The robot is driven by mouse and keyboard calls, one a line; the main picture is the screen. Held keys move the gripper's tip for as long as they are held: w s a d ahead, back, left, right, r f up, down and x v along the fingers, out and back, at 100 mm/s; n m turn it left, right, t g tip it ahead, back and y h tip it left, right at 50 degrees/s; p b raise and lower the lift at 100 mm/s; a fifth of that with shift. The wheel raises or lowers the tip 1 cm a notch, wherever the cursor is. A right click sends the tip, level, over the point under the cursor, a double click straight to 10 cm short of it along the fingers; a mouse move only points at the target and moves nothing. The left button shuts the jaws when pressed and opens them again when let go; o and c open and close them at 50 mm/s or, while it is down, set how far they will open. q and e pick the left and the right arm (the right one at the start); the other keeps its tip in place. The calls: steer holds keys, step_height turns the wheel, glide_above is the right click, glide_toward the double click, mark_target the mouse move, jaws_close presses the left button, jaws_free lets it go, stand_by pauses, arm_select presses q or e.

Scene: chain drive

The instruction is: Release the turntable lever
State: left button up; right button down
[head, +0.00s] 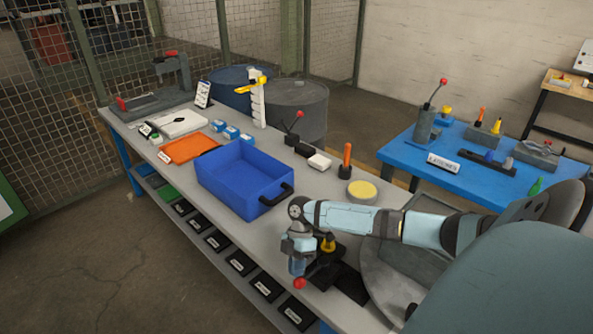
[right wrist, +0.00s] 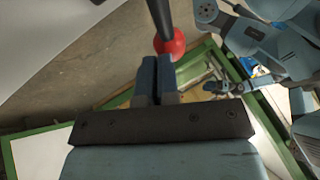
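The turntable lever shows as a red ball (head: 299,283) on a dark arm from a black base at the near end of the bench. A large grey round plate (head: 375,281), apparently the turntable, lies beside it, partly hidden by my right arm. My right gripper (head: 297,268) points down just above the red ball. In the right wrist view its fingers (right wrist: 158,62) are together with only a thin gap. The red ball (right wrist: 170,42) and its black rod are just beyond the fingertips, not visibly between them. A grey-blue arm, apparently my left, shows small there; its gripper's state is unclear.
A yellow knob (head: 328,244) stands on the black base close to my right gripper. A blue bin (head: 240,178), a yellow-topped round tin (head: 362,192) and an orange-handled tool (head: 347,160) stand farther along the bench. A blue table (head: 400,150) is at the right.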

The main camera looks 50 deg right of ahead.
steer(key=b+v, duration=0.2)
steer(key=v, duration=1.1)
steer(key=shift+d+r, duration=0.15)
steer(key=shift+r, duration=0.2)
steer(key=shift+w, duration=0.1)
steer(key=s+a+f+m+t+p, duration=0.1)
steer(key=s+a+f+m+t, duration=0.25)
steer(key=a+f, duration=0.55)
steer(key=s+a+f+m+t+p, duration=0.1)
steer(key=s+a+f+m+t, duration=0.2)
steer(key=a+f, duration=0.65)
steer(key=s+a+r+m+t+h, duration=0.1)
steer(key=s+a+r+m+t, duration=0.1)
steer(key=s+a+m+t, duration=0.1)
steer(key=s+a+r+m+t+h, duration=0.1)
steer(key=s+a+r+m+t, duration=0.1)
steer(key=s+a+t, duration=0.3)
steer(key=s+a+m+p, duration=0.1)
steer(key=s+a, duration=0.1)
steer(key=s, duration=0.1)
steer(key=shift+s+r, duration=0.3)
steer(key=shift+r, duration=0.1)
steer(key=shift+s, duration=0.1)
